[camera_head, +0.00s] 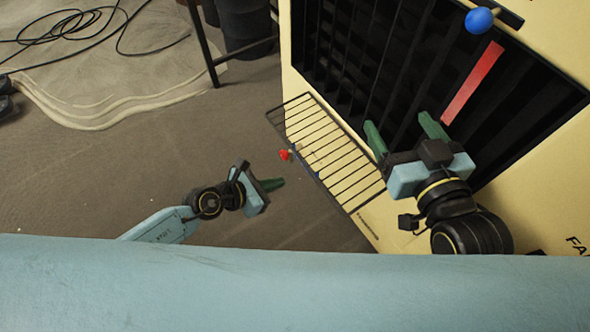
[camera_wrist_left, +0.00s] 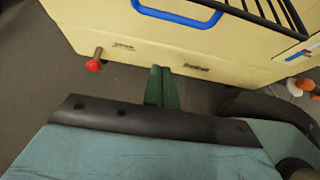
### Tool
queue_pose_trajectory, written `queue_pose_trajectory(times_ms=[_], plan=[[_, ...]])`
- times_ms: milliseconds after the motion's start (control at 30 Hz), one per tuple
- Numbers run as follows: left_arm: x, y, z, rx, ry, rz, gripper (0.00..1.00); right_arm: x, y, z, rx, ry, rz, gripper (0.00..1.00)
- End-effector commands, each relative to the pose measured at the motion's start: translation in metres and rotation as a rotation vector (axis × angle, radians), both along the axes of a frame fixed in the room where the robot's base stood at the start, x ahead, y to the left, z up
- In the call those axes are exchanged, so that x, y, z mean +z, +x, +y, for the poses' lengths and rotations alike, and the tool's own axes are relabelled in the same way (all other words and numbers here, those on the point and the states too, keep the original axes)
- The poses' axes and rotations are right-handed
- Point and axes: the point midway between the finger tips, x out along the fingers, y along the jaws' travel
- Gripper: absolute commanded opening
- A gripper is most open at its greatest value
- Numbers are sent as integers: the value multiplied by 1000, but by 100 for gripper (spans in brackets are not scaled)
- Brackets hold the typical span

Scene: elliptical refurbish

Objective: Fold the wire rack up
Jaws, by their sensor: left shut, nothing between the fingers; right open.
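The wire rack (camera_head: 335,155) is a dark, barred frame in the head view. It sticks out from the front of a cream box (camera_head: 297,85), below the box's dark slatted opening, and is folded down. My left gripper (camera_head: 280,183) is shut and empty, below and left of the rack, apart from it. Its closed green fingers also show in the left wrist view (camera_wrist_left: 161,72), pointing at the cream side of the box. My right gripper (camera_head: 402,128) is open in front of the slatted opening, just right of the rack; I cannot tell whether it touches anything.
A blue handle (camera_wrist_left: 178,17) is on the box. A blue ball knob (camera_head: 479,20) and a red strip (camera_head: 473,83) are at upper right. Cables (camera_head: 65,28) lie on the floor at upper left.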

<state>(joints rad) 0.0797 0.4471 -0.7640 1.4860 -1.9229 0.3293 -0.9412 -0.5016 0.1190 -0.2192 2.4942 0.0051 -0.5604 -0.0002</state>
Motion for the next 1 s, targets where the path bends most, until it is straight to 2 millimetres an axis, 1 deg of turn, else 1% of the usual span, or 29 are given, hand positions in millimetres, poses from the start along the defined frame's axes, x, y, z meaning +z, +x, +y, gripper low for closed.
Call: queue_pose_trajectory(times_ms=[33,267,433,667,700,800,1000], plan=[[-5,3,-4,1,-2,1,0,6,2,2,3,14,-49,78],[-15,14,-19,1,-2,1,0,44,2,10,20,83,-272,78],[-22,21,-30,1,-1,0,0,71,-4,13,30,135,-436,78],[-35,33,-46,1,-2,1,0,98,-17,13,37,200,-648,78],[-29,34,-47,0,-3,1,0,100,-17,13,38,199,-643,78],[-10,35,-48,1,-3,0,0,95,-12,13,37,175,-559,78],[3,36,-51,2,-2,2,0,78,-6,13,30,143,-463,78]])
